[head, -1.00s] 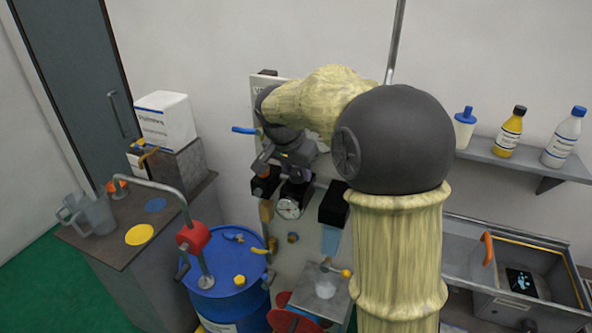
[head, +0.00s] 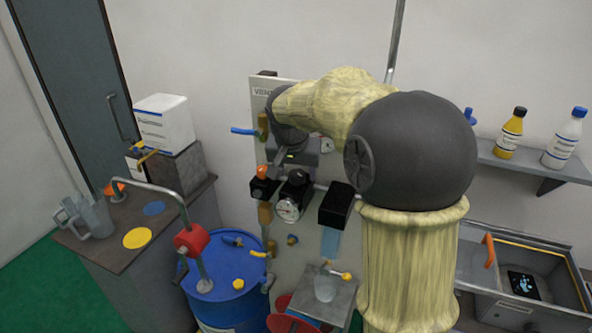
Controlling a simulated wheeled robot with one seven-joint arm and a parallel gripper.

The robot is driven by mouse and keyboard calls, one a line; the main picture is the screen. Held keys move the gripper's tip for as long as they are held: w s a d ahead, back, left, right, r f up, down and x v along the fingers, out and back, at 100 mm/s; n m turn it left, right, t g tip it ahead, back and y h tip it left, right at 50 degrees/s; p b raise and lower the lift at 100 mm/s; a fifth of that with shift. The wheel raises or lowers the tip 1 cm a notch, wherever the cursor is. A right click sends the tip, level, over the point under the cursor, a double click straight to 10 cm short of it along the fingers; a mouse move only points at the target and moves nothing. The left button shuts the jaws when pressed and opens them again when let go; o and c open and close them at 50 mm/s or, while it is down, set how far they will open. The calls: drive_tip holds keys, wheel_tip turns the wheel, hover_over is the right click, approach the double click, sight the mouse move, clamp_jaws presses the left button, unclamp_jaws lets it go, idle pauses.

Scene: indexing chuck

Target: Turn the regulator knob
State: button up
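On the upright panel stands a black regulator block with a round white pressure gauge (head: 288,210) on its front. A dark round knob (head: 297,178) sits on top of this block. My gripper (head: 292,166) is directly above the knob, seen from behind and above. Its fingertips are small, dark and partly hidden, so I cannot tell whether they touch the knob or how far apart they are. Just left of the regulator is another black block with an orange top (head: 262,171).
A black box (head: 336,205) sits right of the regulator. A blue lever (head: 244,131) sticks out left of the panel. Below are a blue drum (head: 222,278) with a red-bodied pump (head: 189,240) and a small stand with a clear cup (head: 325,288).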

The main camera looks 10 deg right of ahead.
drive_tip(key=b+v, duration=0.2)
drive_tip(key=v, duration=1.5)
drive_tip(key=shift+r+b, duration=0.2)
drive_tip(key=shift+b, duration=0.2)
